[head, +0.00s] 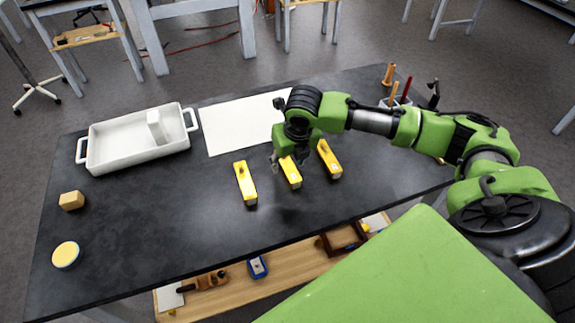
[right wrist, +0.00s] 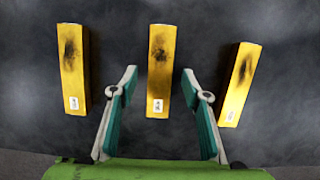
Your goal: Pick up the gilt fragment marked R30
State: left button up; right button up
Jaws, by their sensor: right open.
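Three gilt fragments, yellow bars with dark smudges and small white labels, lie in a row on the dark table: a left one (head: 245,183), a middle one (head: 290,172) and a right one (head: 329,160). The right wrist view also shows the left (right wrist: 74,70), middle (right wrist: 160,85) and right (right wrist: 239,84) fragments. The label marks are too small to read, so I cannot tell which is R30. My right gripper (right wrist: 159,72) is open and empty, its fingers appearing on either side of the middle fragment. In the head view the right gripper (head: 283,158) partly covers that fragment's far end. My left gripper is not in view.
A white tray (head: 97,163) with a white block (head: 158,127) inside stands at the left. A white sheet (head: 222,131) lies behind the fragments. A wooden block (head: 71,200) and a round yellowish piece (head: 66,255) are at the left edge. The table's front middle is clear.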

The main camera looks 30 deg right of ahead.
jog(key=shift+w+f, duration=0.15)
jog(key=shift+f, duration=0.4)
jog(key=c, duration=1.2)
jog(key=shift+r, duration=0.1)
